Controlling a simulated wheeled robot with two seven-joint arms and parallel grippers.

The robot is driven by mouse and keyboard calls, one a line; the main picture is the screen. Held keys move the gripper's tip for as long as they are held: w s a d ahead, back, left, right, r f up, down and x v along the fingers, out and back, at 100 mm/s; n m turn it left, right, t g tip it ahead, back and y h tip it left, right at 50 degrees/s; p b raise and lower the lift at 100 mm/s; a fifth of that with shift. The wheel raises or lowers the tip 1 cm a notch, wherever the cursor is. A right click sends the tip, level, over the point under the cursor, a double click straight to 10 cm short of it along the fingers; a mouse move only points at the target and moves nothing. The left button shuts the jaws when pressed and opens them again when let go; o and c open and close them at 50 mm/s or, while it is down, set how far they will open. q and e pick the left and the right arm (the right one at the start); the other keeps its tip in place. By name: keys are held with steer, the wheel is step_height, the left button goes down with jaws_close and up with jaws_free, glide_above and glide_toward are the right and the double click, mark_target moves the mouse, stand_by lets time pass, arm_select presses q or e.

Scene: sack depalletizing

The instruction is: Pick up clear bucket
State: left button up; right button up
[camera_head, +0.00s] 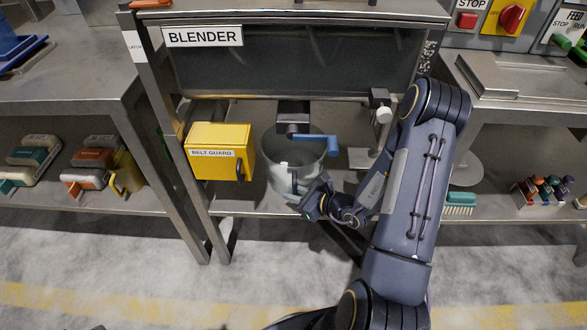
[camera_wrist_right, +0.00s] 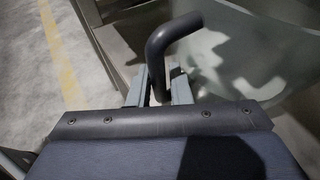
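The clear bucket (camera_head: 279,183) stands on the shelf under the blender outlet. In the right wrist view, its translucent wall (camera_wrist_right: 245,50) fills the upper right. My right gripper (camera_head: 301,190) is at the bucket's near right side. In the wrist view, a dark bent handle (camera_wrist_right: 178,34) passes between the two grey fingers of my right gripper (camera_wrist_right: 160,88), which appear to press on it from both sides. My arm and hand hide part of the bucket's right side in the head view. My left gripper is not in view.
The blender (camera_head: 300,62) overhangs the bucket, with a blue lever (camera_head: 312,138) in front of its outlet. A yellow belt guard box (camera_head: 218,165) stands close at the left. A frame leg (camera_head: 185,195) is further left. Open floor (camera_head: 110,265) lies in front.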

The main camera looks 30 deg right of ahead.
steer(key=shift+x, duration=0.9)
steer(key=shift+c, duration=0.4)
jaws_close()
steer(key=shift+r, duration=0.15)
stand_by(0.3)
